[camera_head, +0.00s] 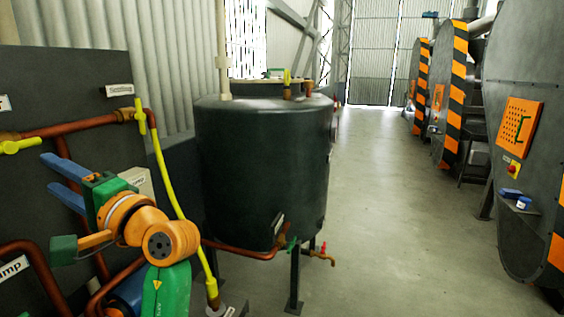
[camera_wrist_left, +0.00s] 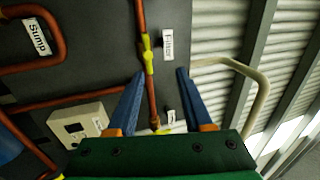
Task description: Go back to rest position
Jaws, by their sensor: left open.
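My left gripper (camera_head: 66,182) is in the left of the head view, its two blue fingers apart and pointing left toward a dark panel (camera_head: 88,82). In the left wrist view the fingers of my left gripper (camera_wrist_left: 157,78) are spread with nothing between them. Beyond them are a copper pipe (camera_wrist_left: 141,18) and a yellow valve handle (camera_wrist_left: 147,55) beside a "Filter" label. I cannot tell the exact gap between the fingertips and the panel. My right gripper is not in view.
A large dark tank (camera_head: 262,165) on legs stands right of my left arm. A yellow pipe (camera_head: 168,185) runs close behind the arm. Big round machines (camera_head: 520,130) with orange-black stripes line the right side. The grey floor (camera_head: 390,220) between is clear.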

